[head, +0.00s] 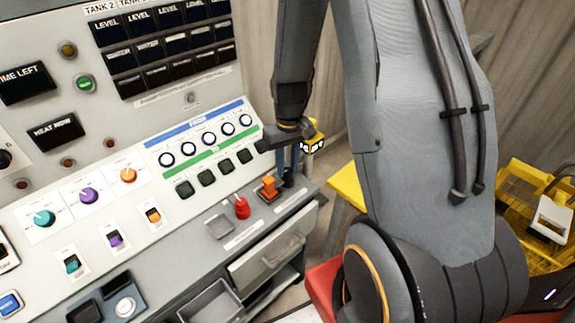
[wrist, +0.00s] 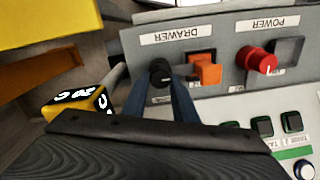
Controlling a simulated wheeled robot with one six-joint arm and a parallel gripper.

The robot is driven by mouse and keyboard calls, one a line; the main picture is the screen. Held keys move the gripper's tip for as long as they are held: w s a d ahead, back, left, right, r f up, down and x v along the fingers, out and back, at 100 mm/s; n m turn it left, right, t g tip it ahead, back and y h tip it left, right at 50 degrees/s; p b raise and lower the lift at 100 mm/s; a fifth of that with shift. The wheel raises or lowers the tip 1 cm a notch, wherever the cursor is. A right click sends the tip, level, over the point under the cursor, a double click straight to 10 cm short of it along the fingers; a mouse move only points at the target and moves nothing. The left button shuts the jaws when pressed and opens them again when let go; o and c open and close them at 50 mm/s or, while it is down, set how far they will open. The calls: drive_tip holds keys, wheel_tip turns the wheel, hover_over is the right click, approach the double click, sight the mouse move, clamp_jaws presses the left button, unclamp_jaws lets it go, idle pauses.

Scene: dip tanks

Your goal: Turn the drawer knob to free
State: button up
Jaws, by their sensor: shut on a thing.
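The drawer knob is a small black knob (wrist: 160,72) under the DRAWER label in the wrist view. It also shows in the head view (head: 289,178) at the right end of the sloped panel. My gripper (wrist: 162,84) reaches it from above, with its two blue-grey fingers on either side of the knob, shut on it. In the head view my gripper (head: 289,166) points down at the knob. The fingers partly hide it, and I cannot read its turn angle. The drawer (head: 272,247) below has a pale front with a handle and looks closed.
An orange switch (wrist: 207,70) sits close beside the knob. A red knob (wrist: 262,61) is farther along, by the POWER label. A yellow and black block (head: 313,142) is near my wrist. Yellow baskets (head: 525,183) stand at right.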

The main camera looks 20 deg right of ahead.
sight(288, 169)
drive_tip(key=shift+n, duration=0.3)
drive_tip(key=o, duration=1)
drive_tip(key=shift+o, duration=0.2)
drive_tip(key=shift+r, duration=0.1)
drive_tip(key=shift+d+r+b, duration=0.15)
drive_tip(key=shift+r+b, duration=0.65)
drive_tip(key=shift+r, duration=3.05)
